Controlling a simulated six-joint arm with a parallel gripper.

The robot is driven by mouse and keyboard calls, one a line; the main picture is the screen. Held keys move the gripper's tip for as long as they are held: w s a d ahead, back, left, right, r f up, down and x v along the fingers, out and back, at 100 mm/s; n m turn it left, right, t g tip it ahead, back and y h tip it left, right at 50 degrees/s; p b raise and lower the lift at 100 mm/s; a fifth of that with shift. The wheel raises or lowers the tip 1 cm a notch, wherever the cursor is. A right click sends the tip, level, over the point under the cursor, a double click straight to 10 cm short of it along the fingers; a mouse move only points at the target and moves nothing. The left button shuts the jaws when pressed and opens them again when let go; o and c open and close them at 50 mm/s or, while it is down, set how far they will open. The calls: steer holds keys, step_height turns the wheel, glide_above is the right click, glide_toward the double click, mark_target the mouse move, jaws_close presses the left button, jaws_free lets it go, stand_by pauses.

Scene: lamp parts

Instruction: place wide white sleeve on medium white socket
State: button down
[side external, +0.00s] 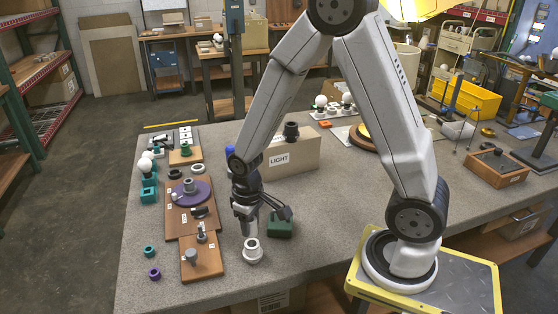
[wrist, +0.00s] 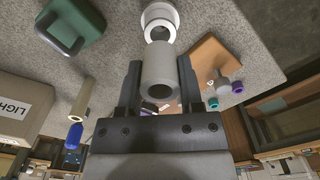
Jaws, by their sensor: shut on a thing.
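My gripper (side external: 247,208) points down near the front of the table and is shut on the wide white sleeve (side external: 248,229). In the wrist view, the sleeve (wrist: 158,80) is a plain pale cylinder between the two fingers of my gripper (wrist: 159,64). The medium white socket (side external: 252,252) stands upright on the grey table directly below the sleeve. In the wrist view, the socket (wrist: 160,14) shows as a white ringed piece just beyond the sleeve's end. The sleeve's lower end is very close to the socket's top; I cannot tell whether they touch.
A green block (side external: 281,226) with a dark handle-like part sits right of the socket. A brown board (side external: 188,270) with a grey part lies to the left. A box marked LIGHT (side external: 297,153) stands behind. Bare table lies in front of the socket.

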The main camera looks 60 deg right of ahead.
steer(key=shift+f, duration=1.45)
steer(key=shift+f, duration=0.35)
steer(key=shift+c, duration=1.2)
jaws_free()
steer(key=shift+r, duration=0.15)
steer(key=shift+r, duration=6.2)
steer(key=shift+s+a+f+t, duration=0.25)
steer(key=shift+s+f+t, duration=0.15)
steer(key=shift+s, duration=0.4)
steer(key=shift+s+a+f+t, duration=0.2)
steer(key=shift+s+f+t, duration=0.2)
steer(key=shift+s, duration=0.35)
steer(key=shift+s+a+f+t, duration=0.3)
steer(key=shift+s+t, duration=0.2)
steer(key=shift+s, duration=0.3)
